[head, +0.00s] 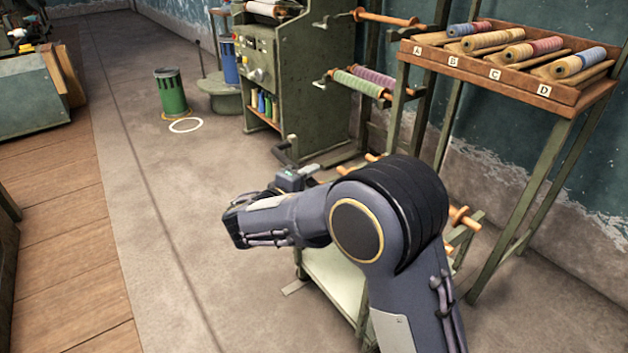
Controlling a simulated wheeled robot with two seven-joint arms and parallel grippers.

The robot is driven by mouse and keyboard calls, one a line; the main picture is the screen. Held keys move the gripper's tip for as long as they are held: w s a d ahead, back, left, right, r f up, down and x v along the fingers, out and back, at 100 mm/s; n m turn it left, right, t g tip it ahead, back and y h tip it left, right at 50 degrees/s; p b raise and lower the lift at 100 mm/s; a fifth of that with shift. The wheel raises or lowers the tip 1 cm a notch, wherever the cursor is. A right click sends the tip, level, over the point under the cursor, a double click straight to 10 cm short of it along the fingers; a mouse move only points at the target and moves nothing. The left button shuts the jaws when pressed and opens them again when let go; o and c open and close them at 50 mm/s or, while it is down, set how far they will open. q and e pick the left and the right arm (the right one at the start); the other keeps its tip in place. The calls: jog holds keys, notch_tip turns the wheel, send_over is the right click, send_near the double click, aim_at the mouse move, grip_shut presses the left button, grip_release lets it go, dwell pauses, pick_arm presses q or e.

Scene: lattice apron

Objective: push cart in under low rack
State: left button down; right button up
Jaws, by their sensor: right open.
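A green metal cart (338,284) with a pale lower shelf and wooden pegs stands on the concrete floor, mostly hidden behind my right arm. A tall green-legged rack (556,98) with a wooden tray labelled A to D stands to its right. The floor under the tray, between the legs, looks open. I cannot tell whether this is the low rack. My right arm crosses in front of the cart. My right gripper (304,174) is small beyond the forearm, near the cart's far-left side. It is open; contact with the cart cannot be made out. My left gripper is out of view.
A green machine (290,75) stands behind the cart, with pegs of pink and green thread (362,83) beside it. A green bin (172,93) and a white floor ring (186,125) are at the back left. Concrete floor left of the cart is clear.

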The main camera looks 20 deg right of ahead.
jog(key=shift+x, duration=0.95)
jog(key=shift+c, duration=0.3)
grip_shut()
